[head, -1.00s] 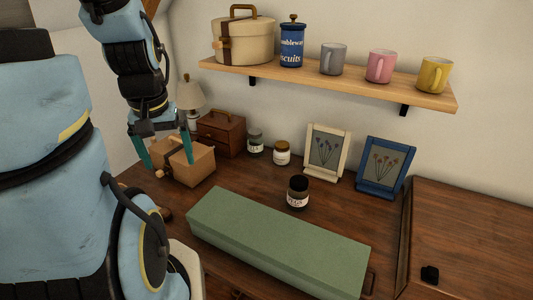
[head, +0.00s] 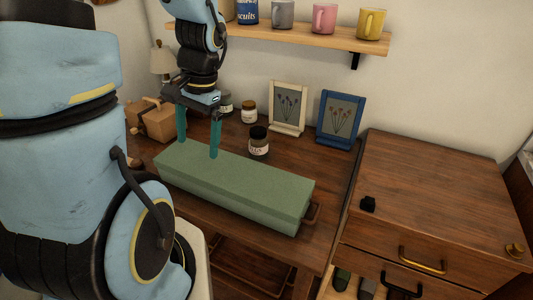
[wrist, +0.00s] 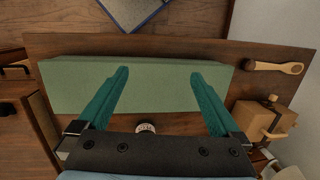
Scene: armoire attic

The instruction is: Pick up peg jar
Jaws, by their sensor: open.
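A dark-lidded jar (head: 258,142) with a white label stands upright on the desk, just behind the long green box (head: 235,185). Its lettering is too small to read surely; it may be the peg jar. A brown-lidded jar (head: 249,111) stands farther back, and another jar (head: 227,104) is partly hidden by my gripper. My gripper (head: 197,148) is open and empty, pointing down over the green box's left part, left of the dark-lidded jar. In the wrist view the fingers (wrist: 159,74) are spread over the green box, and a labelled jar (wrist: 146,128) shows partly behind the gripper body.
A cream frame (head: 288,108) and a blue frame (head: 339,118) stand behind the jars. A wooden box (head: 156,122) sits at the left. A shelf (head: 300,38) with mugs hangs above. A brush (wrist: 275,67) lies at the desk edge. The cabinet top (head: 440,185) is mostly clear.

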